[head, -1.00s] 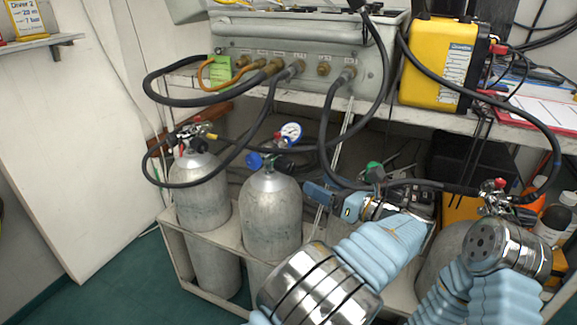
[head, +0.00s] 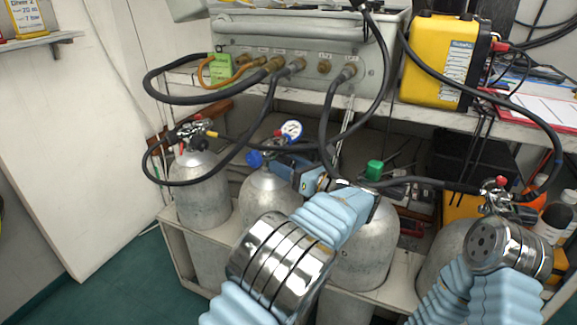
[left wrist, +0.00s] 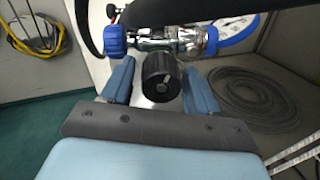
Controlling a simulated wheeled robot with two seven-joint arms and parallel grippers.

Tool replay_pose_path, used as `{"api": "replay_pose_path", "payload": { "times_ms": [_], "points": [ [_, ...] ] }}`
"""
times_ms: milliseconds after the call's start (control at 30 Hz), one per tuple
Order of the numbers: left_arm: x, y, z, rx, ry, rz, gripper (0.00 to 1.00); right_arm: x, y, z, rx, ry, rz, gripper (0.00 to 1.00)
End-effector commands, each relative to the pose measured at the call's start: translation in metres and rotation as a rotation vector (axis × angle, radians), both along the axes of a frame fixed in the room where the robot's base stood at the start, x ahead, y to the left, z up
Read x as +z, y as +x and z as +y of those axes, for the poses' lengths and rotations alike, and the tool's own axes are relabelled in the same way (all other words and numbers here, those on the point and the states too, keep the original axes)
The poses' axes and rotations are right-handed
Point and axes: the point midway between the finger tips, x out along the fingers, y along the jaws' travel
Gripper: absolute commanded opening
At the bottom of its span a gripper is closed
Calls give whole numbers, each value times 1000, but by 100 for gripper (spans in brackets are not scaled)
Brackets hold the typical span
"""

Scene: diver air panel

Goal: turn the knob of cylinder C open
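The second cylinder from the left (head: 262,200) is grey, with a blue regulator knob (head: 254,159) and a round gauge (head: 291,130). I cannot read which cylinder is C. My left gripper (head: 294,174) is at this cylinder's valve. In the left wrist view, a black ribbed knob (left wrist: 162,76) faces me between the spread fingers of my left gripper (left wrist: 159,88). The right finger is very close to it; contact is unclear. The blue regulator knob (left wrist: 115,41) and gauge (left wrist: 236,32) lie beyond. The black knob is hidden in the head view.
Other cylinders stand at the left (head: 197,190), at the green knob (head: 375,168), and at the right (head: 447,250). Black hoses (head: 325,125) loop from the panel (head: 300,70) above the valves. A yellow box (head: 437,65) stands on the shelf.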

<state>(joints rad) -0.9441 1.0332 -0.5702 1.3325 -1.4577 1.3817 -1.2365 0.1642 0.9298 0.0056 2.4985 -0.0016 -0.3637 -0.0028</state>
Motion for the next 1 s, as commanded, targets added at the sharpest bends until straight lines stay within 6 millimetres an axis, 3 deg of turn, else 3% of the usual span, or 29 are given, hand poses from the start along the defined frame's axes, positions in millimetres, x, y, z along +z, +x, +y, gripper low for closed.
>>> {"api": "replay_pose_path", "payload": {
  "times_ms": [33,300,667,1000],
  "points": [
    [0,0,0,0,0,0,51,0,0,0,0,0,0,100],
    [0,0,0,0,0,0,13,0,0,0,0,0,0,100],
    [-1,0,-1,-1,-42,-58,13,-4,0,-1,-1,-1,0,100],
    [-3,0,0,0,-196,-271,13,-16,2,-4,-7,-7,-4,100]
  ]
}}
